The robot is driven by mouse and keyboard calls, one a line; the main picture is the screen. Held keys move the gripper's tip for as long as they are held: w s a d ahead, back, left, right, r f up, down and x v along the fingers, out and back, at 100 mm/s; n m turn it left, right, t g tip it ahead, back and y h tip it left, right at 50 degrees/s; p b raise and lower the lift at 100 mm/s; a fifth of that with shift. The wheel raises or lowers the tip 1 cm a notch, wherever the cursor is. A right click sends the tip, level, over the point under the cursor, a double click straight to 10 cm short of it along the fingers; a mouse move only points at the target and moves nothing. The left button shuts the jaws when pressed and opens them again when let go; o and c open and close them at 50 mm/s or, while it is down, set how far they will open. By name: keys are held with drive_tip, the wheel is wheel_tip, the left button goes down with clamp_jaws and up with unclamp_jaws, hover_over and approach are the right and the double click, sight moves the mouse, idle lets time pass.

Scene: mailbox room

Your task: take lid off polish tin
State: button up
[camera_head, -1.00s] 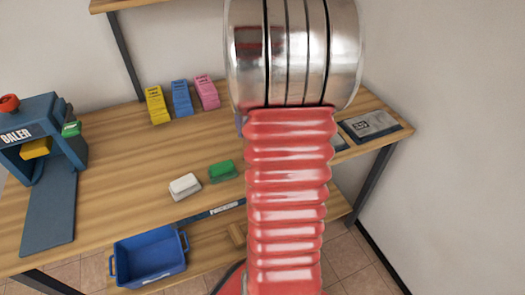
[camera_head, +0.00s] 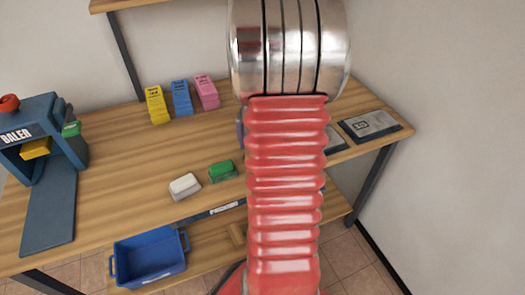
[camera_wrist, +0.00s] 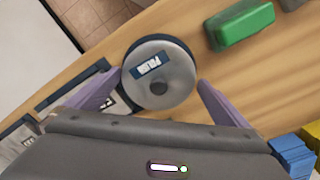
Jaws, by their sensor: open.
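The polish tin (camera_wrist: 172,85) shows in the wrist view as a round grey lid with a dark blue label and a dark spot near its middle. A dark rim shows along its upper edge, and the tin stands on the wooden table. My gripper (camera_wrist: 158,83) is open, with one purple finger to the left of the tin and the other to the right. The left finger looks close to the lid's edge; I cannot tell whether it touches. In the head view my own arm hides the tin and most of the gripper.
On the table (camera_head: 130,150) are a white block (camera_head: 185,187), a green block (camera_head: 222,170), yellow, blue and pink packs (camera_head: 182,98) and a blue baler (camera_head: 42,140). Flat grey items (camera_head: 370,125) lie at the right end. A blue crate (camera_head: 150,258) sits below the front edge.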

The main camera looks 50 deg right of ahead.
drive_tip(key=shift+c, duration=0.6)
drive_tip(key=c, duration=0.6)
wheel_tip(320, 180, up, 10)
idle(0.6)
